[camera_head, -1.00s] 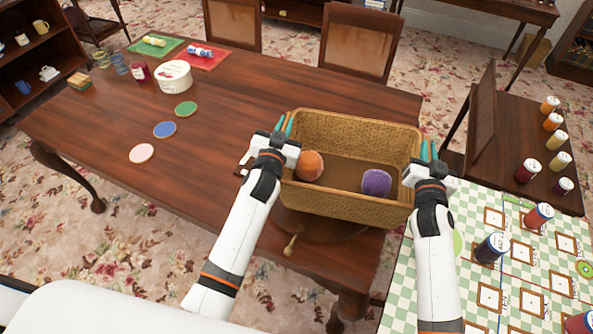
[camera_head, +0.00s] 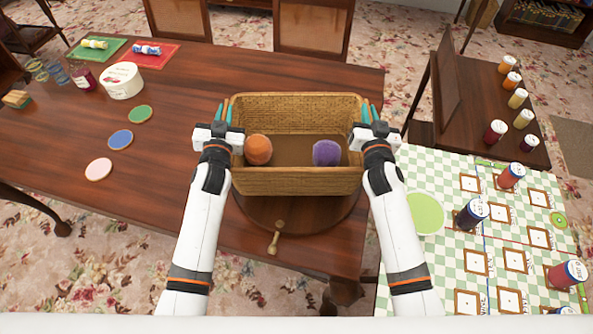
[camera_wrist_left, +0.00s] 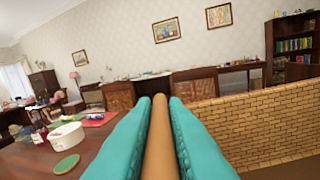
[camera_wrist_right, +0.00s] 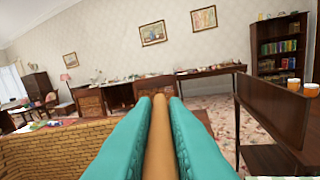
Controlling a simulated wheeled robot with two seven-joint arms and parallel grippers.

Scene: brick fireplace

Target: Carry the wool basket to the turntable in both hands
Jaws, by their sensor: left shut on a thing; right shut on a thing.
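The wicker wool basket (camera_head: 297,182) holds an orange wool ball (camera_head: 258,149) at its left and a purple wool ball (camera_head: 327,153) at its right. My left gripper (camera_head: 224,117) is shut on the basket's left handle, a brown bar between its teal fingers (camera_wrist_left: 160,140) in the left wrist view. My right gripper (camera_head: 371,114) is shut on the right handle (camera_wrist_right: 160,140). The round wooden turntable (camera_head: 300,222) shows below the basket's front, with a knobbed lever (camera_head: 276,238) sticking out. Whether the basket touches the turntable is hidden.
The wooden table (camera_head: 180,110) holds pink, blue and green discs, a white round box (camera_head: 122,81) and trays (camera_head: 162,58) at left.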

